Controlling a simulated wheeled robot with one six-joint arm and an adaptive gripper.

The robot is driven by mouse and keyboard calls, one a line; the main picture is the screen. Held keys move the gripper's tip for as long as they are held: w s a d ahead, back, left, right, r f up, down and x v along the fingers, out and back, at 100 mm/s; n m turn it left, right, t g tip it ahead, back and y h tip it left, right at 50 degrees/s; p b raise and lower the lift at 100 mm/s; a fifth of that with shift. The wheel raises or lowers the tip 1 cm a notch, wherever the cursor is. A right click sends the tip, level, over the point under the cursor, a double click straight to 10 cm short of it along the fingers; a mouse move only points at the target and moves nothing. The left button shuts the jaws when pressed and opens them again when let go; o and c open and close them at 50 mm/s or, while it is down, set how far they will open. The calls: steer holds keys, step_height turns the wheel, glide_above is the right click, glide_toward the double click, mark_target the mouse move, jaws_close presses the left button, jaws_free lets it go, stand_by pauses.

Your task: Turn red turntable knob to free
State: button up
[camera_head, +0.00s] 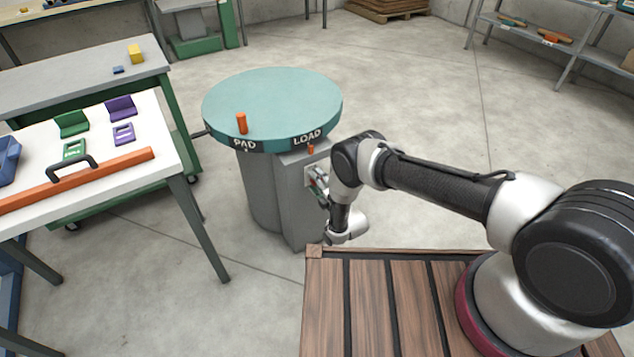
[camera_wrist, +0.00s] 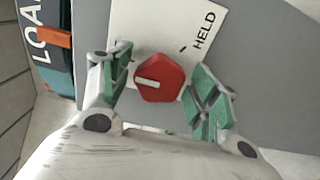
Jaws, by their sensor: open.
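The red knob (camera_wrist: 160,78) sits on a white label plate (camera_wrist: 148,28) on the grey pedestal, in the wrist view. A pale line marks its face. The word HELD and a short tick show on the plate to the upper right of the knob; no other word on the plate is visible. My gripper (camera_wrist: 163,85) is open, with one green-padded finger on each side of the knob and gaps to both. In the head view my gripper (camera_head: 319,186) is at the pedestal's right side, and the knob is hidden there. The turntable (camera_head: 272,98) is a teal disc marked PAD and LOAD.
An orange peg (camera_head: 242,123) stands on the turntable near PAD. A small orange pointer (camera_head: 310,149) is below LOAD. A white table (camera_head: 150,130) with an orange bar and green and purple brackets stands at left. Open floor lies behind the turntable.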

steer(key=shift+s, duration=0.1)
steer(key=v, duration=1.2)
